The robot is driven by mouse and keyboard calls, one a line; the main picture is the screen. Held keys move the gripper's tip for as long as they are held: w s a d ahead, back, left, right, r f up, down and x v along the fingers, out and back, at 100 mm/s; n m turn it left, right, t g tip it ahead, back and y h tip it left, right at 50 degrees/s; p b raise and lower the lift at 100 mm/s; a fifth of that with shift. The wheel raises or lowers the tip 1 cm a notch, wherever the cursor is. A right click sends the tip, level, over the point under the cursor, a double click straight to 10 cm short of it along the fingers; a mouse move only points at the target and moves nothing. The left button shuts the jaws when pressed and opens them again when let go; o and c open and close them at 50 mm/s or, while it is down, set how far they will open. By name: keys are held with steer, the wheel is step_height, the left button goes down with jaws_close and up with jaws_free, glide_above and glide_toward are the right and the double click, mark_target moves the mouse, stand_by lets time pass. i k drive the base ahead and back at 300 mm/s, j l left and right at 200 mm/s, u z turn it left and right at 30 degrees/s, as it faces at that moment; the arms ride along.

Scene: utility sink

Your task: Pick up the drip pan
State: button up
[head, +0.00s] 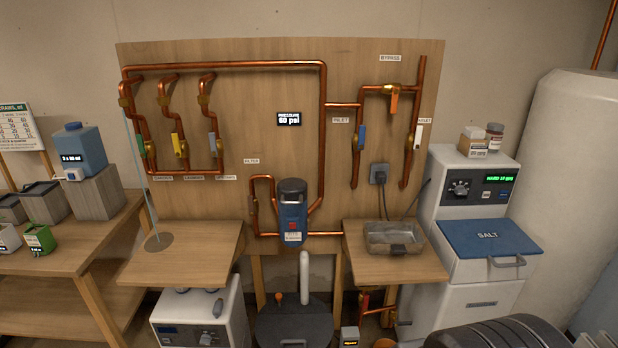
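A shallow grey metal pan, which looks like the drip pan (377,247), sits on the right wooden shelf (385,270) in the head view. It is upright, with a dark tab or handle at its front edge. Its inside looks empty from here. My gripper is not in view, and nothing is seen touching the pan.
A white softener cabinet with a blue SALT lid (487,238) stands close right of the pan. A grey plug (378,174) with a cord is behind it. A blue filter housing (293,215) hangs to its left. The space above the pan is clear.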

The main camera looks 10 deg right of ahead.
mark_target(381, 238)
steer(key=i+l, duration=0.35)
steer(key=i+l+z, duration=0.1)
steer(key=i+l, duration=0.2)
steer(key=i, duration=0.2)
steer(key=i+l, duration=0.3)
steer(key=i, duration=0.15)
steer(key=i+l+z, duration=0.15)
steer(key=i+l, duration=0.15)
steer(key=i, duration=0.15)
